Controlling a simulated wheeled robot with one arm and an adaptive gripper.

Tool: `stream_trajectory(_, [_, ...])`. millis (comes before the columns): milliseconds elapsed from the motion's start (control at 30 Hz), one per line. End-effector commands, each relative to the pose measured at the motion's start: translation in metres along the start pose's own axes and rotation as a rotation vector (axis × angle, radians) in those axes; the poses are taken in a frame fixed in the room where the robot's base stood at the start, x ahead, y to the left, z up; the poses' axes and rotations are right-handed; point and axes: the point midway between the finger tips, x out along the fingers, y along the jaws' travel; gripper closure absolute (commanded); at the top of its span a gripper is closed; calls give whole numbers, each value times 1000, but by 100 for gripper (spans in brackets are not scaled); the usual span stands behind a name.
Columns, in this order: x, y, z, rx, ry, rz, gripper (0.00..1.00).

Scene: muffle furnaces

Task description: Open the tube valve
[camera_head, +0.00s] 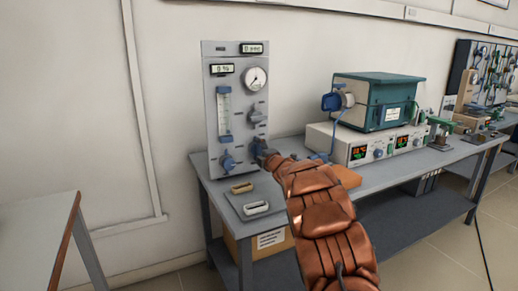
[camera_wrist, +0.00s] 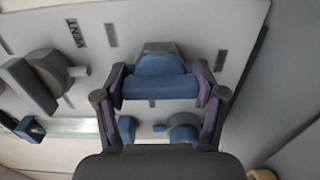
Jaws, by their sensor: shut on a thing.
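A grey gas panel (camera_head: 236,135) stands upright on the bench against the wall, with a round gauge (camera_head: 255,78), a flow tube (camera_head: 225,110) and several knobs. My gripper (camera_head: 263,152) is at the panel's lower right. In the wrist view, my gripper (camera_wrist: 160,90) has one finger on each side of a blue valve knob (camera_wrist: 158,84) and is shut on it. In the head view, my gripper and arm hide that knob. A dark grey handle (camera_wrist: 32,82) sits to the left, near a "VENT" label. Another blue knob (camera_wrist: 183,131) is partly hidden behind my gripper.
A blue knob (camera_head: 228,161) sits at the panel's lower left. A teal furnace (camera_head: 375,99) stands on white control units (camera_head: 350,149) to the right. A separate table (camera_head: 35,235) is at left.

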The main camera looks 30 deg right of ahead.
Motion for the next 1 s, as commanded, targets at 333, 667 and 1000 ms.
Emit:
stream_trajectory(333, [-1, -2, 2, 25, -4, -3, 65])
stream_trajectory(667, [0, -2, 2, 24, -3, -2, 17])
stream_trajectory(1000, [0, -1, 0, 22, -1, -1, 4])
